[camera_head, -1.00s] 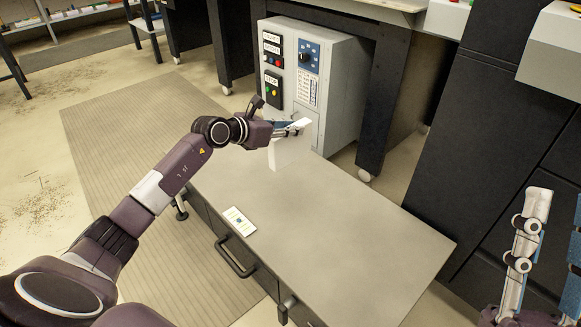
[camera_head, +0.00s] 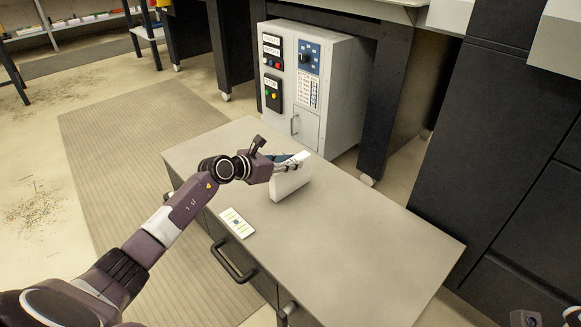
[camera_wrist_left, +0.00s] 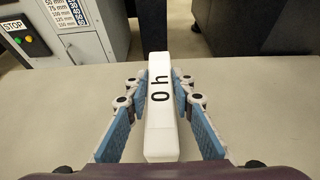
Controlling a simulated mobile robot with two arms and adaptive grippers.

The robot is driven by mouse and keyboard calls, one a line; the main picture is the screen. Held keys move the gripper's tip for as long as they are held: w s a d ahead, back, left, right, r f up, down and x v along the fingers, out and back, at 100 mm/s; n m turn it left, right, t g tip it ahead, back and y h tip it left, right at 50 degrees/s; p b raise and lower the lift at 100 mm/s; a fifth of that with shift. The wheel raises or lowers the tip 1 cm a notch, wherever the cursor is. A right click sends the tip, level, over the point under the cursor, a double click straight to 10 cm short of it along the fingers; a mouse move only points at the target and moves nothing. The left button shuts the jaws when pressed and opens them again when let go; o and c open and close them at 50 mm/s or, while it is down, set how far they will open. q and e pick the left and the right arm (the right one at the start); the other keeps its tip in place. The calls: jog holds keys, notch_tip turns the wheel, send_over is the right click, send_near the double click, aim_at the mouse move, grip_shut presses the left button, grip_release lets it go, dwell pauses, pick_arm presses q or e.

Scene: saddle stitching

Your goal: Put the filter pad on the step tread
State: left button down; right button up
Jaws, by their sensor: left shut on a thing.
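A white, flat, block-like pad (camera_head: 290,182), which I take as the filter pad, is held upright on edge in my left gripper (camera_head: 292,162). In the left wrist view the pad (camera_wrist_left: 160,100) shows its narrow top edge with black print, between the two blue-padded fingers of the left gripper (camera_wrist_left: 160,112). The grey flat top (camera_head: 350,240), which I take as the step tread, lies under the pad. The pad's lower edge is at or close above this surface; I cannot tell if it touches. Only a small piece of my right arm (camera_head: 525,318) shows at the bottom right.
A white card with green marks (camera_head: 237,223) lies on the near left edge of the grey top. A black handle (camera_head: 232,262) sticks out below it. A grey control cabinet (camera_head: 310,90) stands behind. The right part of the top is clear.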

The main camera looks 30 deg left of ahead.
dwell(0.3)
pick_arm(q)
jog(key=shift+f, duration=0.2)
jog(key=c, duration=1.7)
grip_release()
jog(key=shift+o, duration=0.2)
jog(key=shift+r, duration=0.15)
